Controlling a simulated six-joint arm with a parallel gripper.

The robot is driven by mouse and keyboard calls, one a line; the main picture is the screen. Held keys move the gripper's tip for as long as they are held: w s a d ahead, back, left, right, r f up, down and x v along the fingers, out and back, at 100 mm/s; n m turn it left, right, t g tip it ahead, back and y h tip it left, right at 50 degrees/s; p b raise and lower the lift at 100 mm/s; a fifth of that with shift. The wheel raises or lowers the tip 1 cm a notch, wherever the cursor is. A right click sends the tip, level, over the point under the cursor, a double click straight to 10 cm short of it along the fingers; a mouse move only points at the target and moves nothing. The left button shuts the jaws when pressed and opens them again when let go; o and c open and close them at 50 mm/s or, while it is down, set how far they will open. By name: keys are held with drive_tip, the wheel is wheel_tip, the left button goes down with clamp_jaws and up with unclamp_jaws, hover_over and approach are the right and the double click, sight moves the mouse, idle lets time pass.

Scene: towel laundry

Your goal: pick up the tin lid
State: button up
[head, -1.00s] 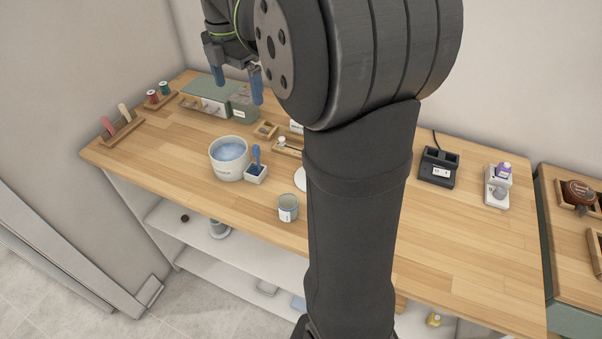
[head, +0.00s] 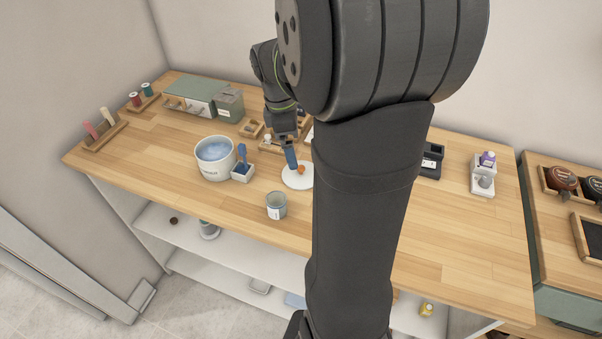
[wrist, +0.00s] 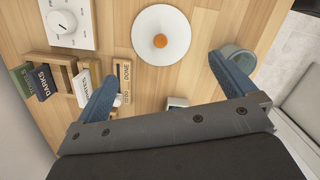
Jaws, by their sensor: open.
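The tin lid, a flat white disc with an orange knob, lies on the wooden worktop in the head view (head: 297,182), partly hidden by my arm. It shows whole in the wrist view (wrist: 168,20), at the top and ahead of the fingers. My gripper (head: 291,160) is over the lid in the head view, its blue fingers pointing down. A white tin of blue powder (head: 213,170) stands to the left of the lid.
A grey-green cup (head: 276,206) stands close in front of the lid; it is beside the right finger in the wrist view. Wooden card racks (wrist: 62,72) and a white dial box (wrist: 70,20) stand nearby.

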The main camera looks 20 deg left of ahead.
sight(295, 172)
drive_tip(key=f, duration=0.3)
drive_tip(key=shift+w+d+f, duration=0.1)
drive_tip(key=shift+d+f, duration=0.1)
drive_tip(key=shift+d, duration=0.05)
drive_tip(key=shift+w+d+f, duration=0.1)
drive_tip(key=shift+d+f, duration=0.1)
drive_tip(key=shift+f, duration=0.7)
drive_tip(key=shift+d+f, duration=0.25)
drive_tip(key=shift+f, duration=0.6)
drive_tip(key=shift+w+d+f, duration=0.1)
drive_tip(key=shift+d+f, duration=0.1)
drive_tip(key=shift+f, duration=0.7)
drive_tip(key=shift+c, duration=0.4)
drive_tip(key=c, duration=0.6)
